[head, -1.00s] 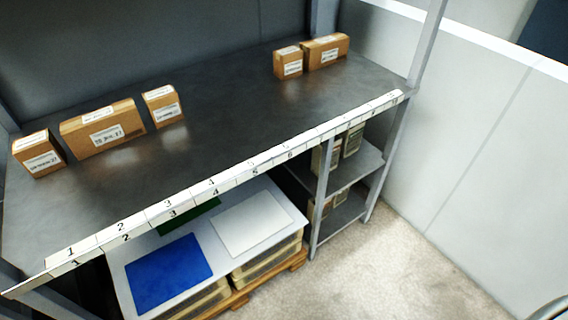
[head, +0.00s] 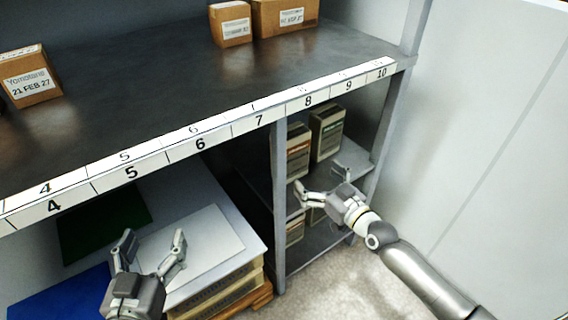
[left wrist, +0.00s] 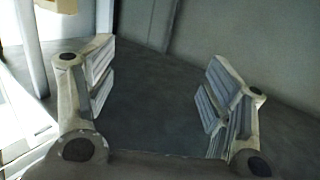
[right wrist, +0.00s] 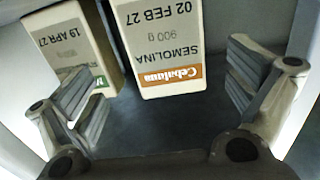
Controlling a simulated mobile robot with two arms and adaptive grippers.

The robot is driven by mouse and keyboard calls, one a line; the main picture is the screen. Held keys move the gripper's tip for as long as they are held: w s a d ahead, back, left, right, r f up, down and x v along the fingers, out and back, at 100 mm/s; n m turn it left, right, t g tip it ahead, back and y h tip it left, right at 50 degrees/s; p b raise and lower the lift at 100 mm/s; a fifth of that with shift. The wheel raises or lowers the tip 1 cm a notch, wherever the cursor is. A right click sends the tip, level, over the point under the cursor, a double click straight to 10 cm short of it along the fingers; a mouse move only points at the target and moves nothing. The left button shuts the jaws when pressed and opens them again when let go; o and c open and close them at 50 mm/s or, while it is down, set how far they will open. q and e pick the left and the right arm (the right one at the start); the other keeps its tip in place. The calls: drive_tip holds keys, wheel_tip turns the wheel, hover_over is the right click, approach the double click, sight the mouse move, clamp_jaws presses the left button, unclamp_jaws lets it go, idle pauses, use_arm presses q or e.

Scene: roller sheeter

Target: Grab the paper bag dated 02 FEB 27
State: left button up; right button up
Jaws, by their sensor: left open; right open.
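The paper bag dated 02 FEB 27 (right wrist: 168,42) shows upside down in the right wrist view, a pale bag with an orange band and the word SEMOLINA. In the head view it appears to be the left bag with the orange band (head: 298,149) on the upper side shelf. A second bag, dated 19 APR 27 (right wrist: 68,48), with a green band, stands beside it. My right gripper (head: 321,180) is open and empty, in front of and below these bags in the head view. My left gripper (head: 153,243) is open and empty, in front of the white sheet.
A long dark shelf with a numbered edge (head: 215,138) lies above the bags. Cardboard boxes (head: 230,25) stand on it. A grey post (head: 279,210) rises left of the bags. More bags (head: 295,232) sit on the lower side shelf. A white sheet (head: 200,240) lies at lower left.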

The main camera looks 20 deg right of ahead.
sight(297, 156)
drive_tip(key=shift+w+a+r, duration=0.35)
drive_tip(key=shift+w+r, duration=0.2)
drive_tip(key=b+x, duration=0.1)
drive_tip(key=x, duration=0.3)
drive_tip(key=shift+w+a+r, duration=0.1)
drive_tip(key=shift+w+a, duration=0.1)
drive_tip(key=shift+w, duration=0.15)
drive_tip(key=b+x, duration=0.1)
drive_tip(key=x, duration=0.3)
drive_tip(key=shift+w+a+r+b, duration=0.1)
drive_tip(key=shift+w+a+b, duration=0.05)
drive_tip(key=shift+w+b, duration=0.15)
drive_tip(key=shift+w+a, duration=0.15)
drive_tip(key=shift+w, duration=0.15)
use_arm(q)
wheel_tip(297, 156, up, 13)
drive_tip(key=s+t+h, duration=0.2)
drive_tip(key=s+t, duration=0.1)
drive_tip(key=t, duration=0.4)
drive_tip(key=shift+d+t+h, duration=0.3)
drive_tip(key=shift+d, duration=0.1)
use_arm(e)
drive_tip(key=shift+r, duration=0.1)
drive_tip(key=c, duration=1.2)
use_arm(q)
drive_tip(key=shift+w, duration=0.1)
use_arm(e)
drive_tip(key=shift+r, duration=0.15)
drive_tip(key=shift+c, duration=1.2)
